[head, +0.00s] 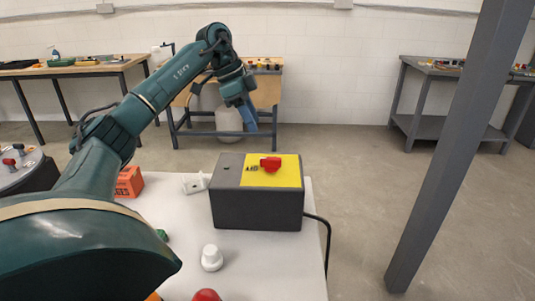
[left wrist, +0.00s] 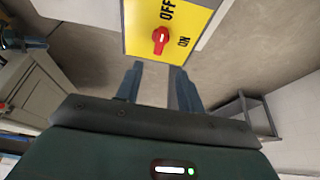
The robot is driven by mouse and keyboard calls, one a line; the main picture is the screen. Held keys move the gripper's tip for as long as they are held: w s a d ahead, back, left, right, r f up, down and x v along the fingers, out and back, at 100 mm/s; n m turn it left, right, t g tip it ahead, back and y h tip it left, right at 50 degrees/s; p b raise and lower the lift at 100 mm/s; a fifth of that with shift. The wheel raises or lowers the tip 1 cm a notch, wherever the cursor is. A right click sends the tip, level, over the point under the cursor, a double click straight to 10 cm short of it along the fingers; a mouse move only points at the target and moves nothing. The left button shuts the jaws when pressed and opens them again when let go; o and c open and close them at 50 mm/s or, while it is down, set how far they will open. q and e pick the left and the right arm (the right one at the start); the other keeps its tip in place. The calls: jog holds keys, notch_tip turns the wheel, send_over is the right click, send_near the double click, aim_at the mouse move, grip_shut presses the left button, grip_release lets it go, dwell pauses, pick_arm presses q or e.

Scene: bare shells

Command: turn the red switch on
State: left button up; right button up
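The red switch (head: 271,163) is a rotary knob on the yellow top plate (head: 290,177) of a dark grey box (head: 257,208) on the white table. In the left wrist view the red switch (left wrist: 160,39) lies just beyond my fingertips, with the printed words OFF and ON beside it. I cannot tell exactly which word the knob points to. My left gripper (head: 250,118) hangs above and behind the box in the head view, apart from the switch. In the left wrist view its two blue fingers (left wrist: 159,76) stand apart with nothing between them. My right gripper is not in view.
A white knob-shaped piece (head: 212,258), a red round piece (head: 206,295), an orange block (head: 130,182) and a white bracket (head: 194,183) are on the white table (head: 270,275). A black cable (head: 327,240) leaves the box's right side. A grey post (head: 445,150) stands at right.

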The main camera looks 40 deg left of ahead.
aim_at(270, 158)
pick_arm(q)
jog(key=x, duration=1.1)
jog(key=shift+w+d+f, duration=0.1)
jog(key=shift+f, duration=0.25)
grip_shut()
